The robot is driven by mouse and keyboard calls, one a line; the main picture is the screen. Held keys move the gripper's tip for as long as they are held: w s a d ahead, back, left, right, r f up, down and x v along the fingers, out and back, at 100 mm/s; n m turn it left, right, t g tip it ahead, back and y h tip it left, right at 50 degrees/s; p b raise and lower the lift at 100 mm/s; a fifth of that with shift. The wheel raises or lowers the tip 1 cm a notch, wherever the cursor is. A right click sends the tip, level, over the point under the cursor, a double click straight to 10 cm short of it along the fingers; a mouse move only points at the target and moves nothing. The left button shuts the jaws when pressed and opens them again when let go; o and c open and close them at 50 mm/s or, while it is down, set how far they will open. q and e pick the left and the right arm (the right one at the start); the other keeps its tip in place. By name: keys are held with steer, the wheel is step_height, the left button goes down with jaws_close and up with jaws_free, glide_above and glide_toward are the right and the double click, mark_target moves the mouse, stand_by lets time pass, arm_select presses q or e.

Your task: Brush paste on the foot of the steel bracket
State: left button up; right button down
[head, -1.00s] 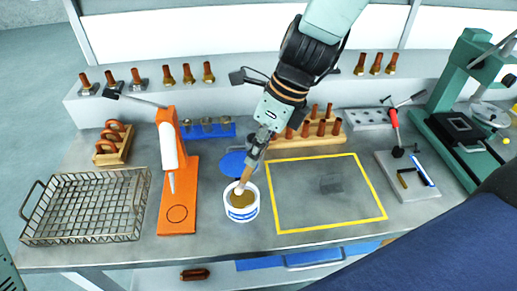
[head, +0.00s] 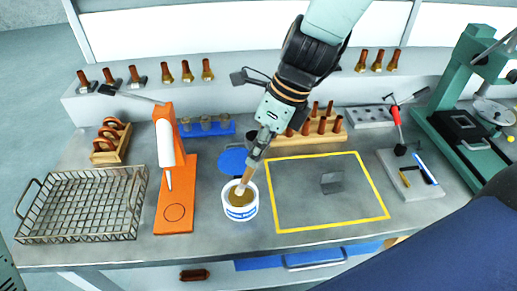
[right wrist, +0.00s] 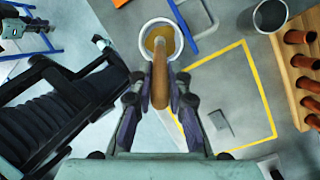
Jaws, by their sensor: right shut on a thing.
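My right gripper (head: 258,150) is shut on the wooden handle of a brush (head: 245,178). It stands above the white tub of brownish paste (head: 241,213), and the brush's lower end is down inside the tub, its bristles hidden. The right wrist view shows the gripper (right wrist: 159,100), the handle (right wrist: 160,82) pointing into the tub (right wrist: 146,40). The small grey steel bracket (head: 332,183) stands within the yellow outlined square, right of the tub and apart from the brush. It also shows in the right wrist view (right wrist: 221,123). My left gripper is out of view.
A blue lid (head: 233,161) lies behind the tub. An orange dispenser stand (head: 176,205) and a wire basket (head: 80,205) are to the left. A wooden rack of copper-coloured parts (head: 310,136) stands behind the yellow square (head: 330,226). A green press (head: 465,130) is at the right.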

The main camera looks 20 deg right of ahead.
steer(key=shift+a+f, duration=0.15)
steer(key=shift+a, duration=0.1)
steer(key=shift+d+f, duration=0.2)
steer(key=shift+a+f+b, duration=0.1)
steer(key=shift+f+b, duration=0.1)
steer(key=shift+b, duration=0.1)
stand_by(0.3)
steer(key=shift+s+f+p, duration=0.1)
steer(key=shift+s+p, duration=0.05)
steer(key=shift+p, duration=0.2)
stand_by(1.8)
steer(key=shift+r+p, duration=0.9)
steer(key=shift+p, duration=0.15)
step_height(320, 180, up, 6)
steer(key=p, duration=0.6)
steer(key=shift+f, duration=0.3)
